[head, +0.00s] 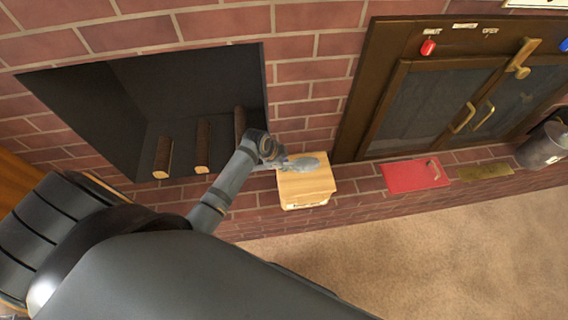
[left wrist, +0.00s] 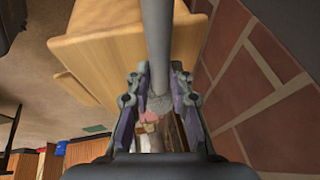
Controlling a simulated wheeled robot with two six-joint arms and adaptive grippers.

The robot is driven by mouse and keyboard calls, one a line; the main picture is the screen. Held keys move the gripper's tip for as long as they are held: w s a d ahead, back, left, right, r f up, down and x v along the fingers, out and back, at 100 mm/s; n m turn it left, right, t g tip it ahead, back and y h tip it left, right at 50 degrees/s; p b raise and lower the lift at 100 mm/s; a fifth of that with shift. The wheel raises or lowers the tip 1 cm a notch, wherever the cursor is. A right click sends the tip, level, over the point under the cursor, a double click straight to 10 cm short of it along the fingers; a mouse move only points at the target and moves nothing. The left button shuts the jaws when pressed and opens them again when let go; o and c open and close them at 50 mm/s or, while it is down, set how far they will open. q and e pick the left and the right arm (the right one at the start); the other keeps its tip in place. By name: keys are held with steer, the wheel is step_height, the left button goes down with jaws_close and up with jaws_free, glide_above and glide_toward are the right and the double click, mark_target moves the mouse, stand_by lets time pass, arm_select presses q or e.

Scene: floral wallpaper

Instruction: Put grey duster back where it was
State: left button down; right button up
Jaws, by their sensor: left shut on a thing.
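My left gripper (head: 272,155) is at the hearth, in front of the brick wall and beside the wooden box (head: 306,188). It is shut on the grey duster (head: 303,163), which extends to the right over the top of the box. In the left wrist view, the duster (left wrist: 157,40) runs up from between the fingers (left wrist: 158,92), with the wooden box (left wrist: 110,50) to its left. I cannot tell whether the duster touches the box. My right gripper is in neither view.
A dark open recess (head: 120,95) with several logs (head: 203,145) is on the left. A red flat item (head: 415,176), a brass-coloured plate (head: 485,172) and a metal bucket (head: 542,148) stand along the brick ledge to the right. A glass-doored cabinet (head: 440,105) is behind. Carpet (head: 450,250) in front is clear.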

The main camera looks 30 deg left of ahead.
arm_select(q)
steer(key=c, duration=1.6)
jaws_free()
steer(key=o, duration=0.4)
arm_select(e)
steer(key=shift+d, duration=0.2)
arm_select(q)
steer(key=p+v, duration=0.2)
steer(key=v, duration=1)
steer(key=shift+p, duration=0.4)
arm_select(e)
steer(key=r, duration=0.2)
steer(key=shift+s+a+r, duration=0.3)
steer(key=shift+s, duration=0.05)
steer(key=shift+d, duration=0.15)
